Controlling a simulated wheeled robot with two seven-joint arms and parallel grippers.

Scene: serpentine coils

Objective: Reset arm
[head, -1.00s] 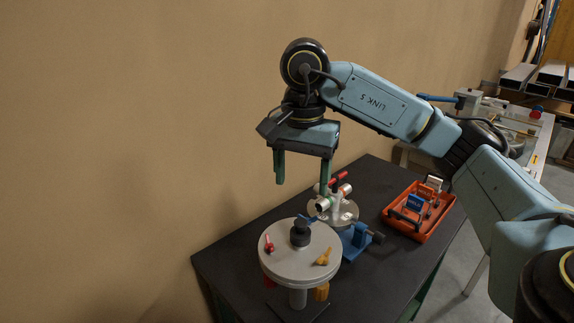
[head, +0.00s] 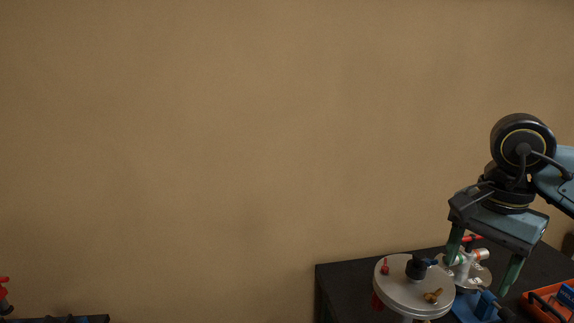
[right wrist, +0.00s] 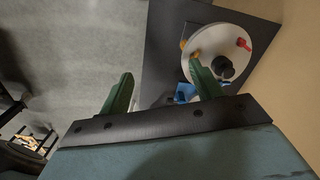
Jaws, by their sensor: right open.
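My right gripper (head: 484,264) is at the right of the head view, its green fingers apart and pointing down, with nothing between them. It hangs above the dark table (head: 340,281), beside a round grey disc stand (head: 405,296). In the right wrist view the two green fingers (right wrist: 160,90) are spread wide. The disc stand (right wrist: 228,38) shows there beyond the right-hand finger. My left gripper is not in view.
A metal valve fitting (head: 470,268) stands behind the right gripper's fingers. A blue clamp (head: 474,308) and an orange tray (head: 545,304) are at lower right. Another dark surface edge (head: 85,319) shows at lower left. A bare tan wall fills most of the view.

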